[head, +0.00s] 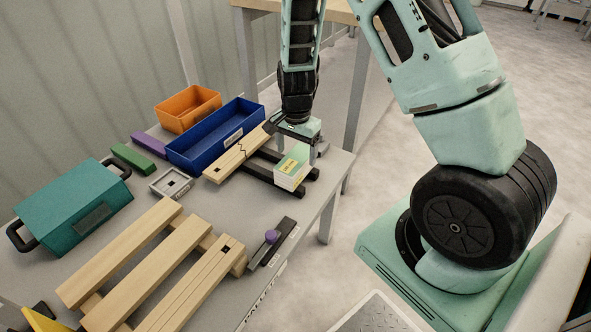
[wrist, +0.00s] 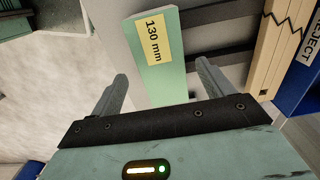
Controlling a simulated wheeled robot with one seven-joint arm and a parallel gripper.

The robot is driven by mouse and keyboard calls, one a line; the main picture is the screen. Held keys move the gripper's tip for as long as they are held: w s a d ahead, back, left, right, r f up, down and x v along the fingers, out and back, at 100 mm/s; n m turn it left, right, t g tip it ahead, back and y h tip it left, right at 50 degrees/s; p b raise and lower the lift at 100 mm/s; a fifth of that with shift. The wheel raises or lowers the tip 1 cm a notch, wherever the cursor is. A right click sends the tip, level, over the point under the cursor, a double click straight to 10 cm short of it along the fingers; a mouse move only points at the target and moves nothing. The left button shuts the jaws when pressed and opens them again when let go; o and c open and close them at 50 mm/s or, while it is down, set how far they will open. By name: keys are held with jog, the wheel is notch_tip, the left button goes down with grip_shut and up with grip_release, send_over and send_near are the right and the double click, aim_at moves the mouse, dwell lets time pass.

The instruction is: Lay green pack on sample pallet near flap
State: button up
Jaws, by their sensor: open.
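The green pack (head: 292,168) is a pale green and white box with a yellow label. It stands at the right end of dark rails near the table's right edge. In the wrist view the pack (wrist: 150,75) shows a "130 mm" label. My gripper (head: 303,142) is just above and behind it. In the wrist view my open gripper (wrist: 163,72) has a finger on either side of the pack's near end, with gaps visible. A slatted wooden pallet (head: 150,240) lies at the front left, its slats bare; I cannot tell which part is the flap.
A cracked plank (head: 235,155) lies across the dark rails (head: 270,172). Beside it are a blue bin (head: 205,150), marked "REJECT" in the wrist view, and an orange bin (head: 185,110).

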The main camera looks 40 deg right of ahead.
aim_at(296, 158)
notch_tip(296, 158, down, 6)
jog(key=shift+w+r+b, duration=0.1)
jog(key=shift+b, duration=0.85)
jog(key=c, duration=1.3)
